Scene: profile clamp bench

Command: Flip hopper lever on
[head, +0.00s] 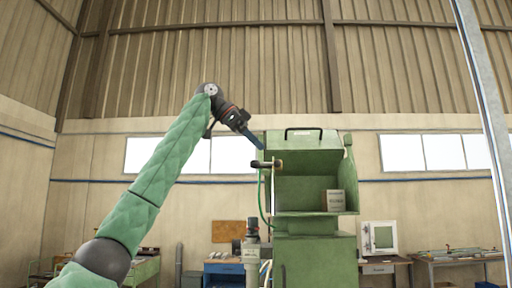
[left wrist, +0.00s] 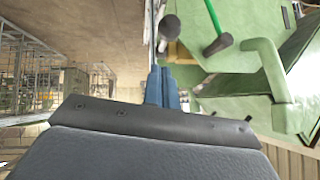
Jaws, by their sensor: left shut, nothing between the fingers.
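The green hopper machine (head: 300,157) stands right of centre in the head view, with an open front. A short dark lever with a rounded black end (head: 262,164) sticks out to the left from its upper left side. My left gripper (head: 259,146) points down and right just above this lever, with no clear contact. Its blue fingers are shut and empty. In the left wrist view the shut fingers (left wrist: 166,74) point toward the machine (left wrist: 240,75). A black knob (left wrist: 169,27) shows just beyond them there. My right gripper is out of view.
A green hose (head: 261,195) hangs along the machine's left side. A small box (head: 335,200) sits in the open hopper. A grey post (head: 485,110) stands at the right. Work benches (head: 455,259) line the back wall.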

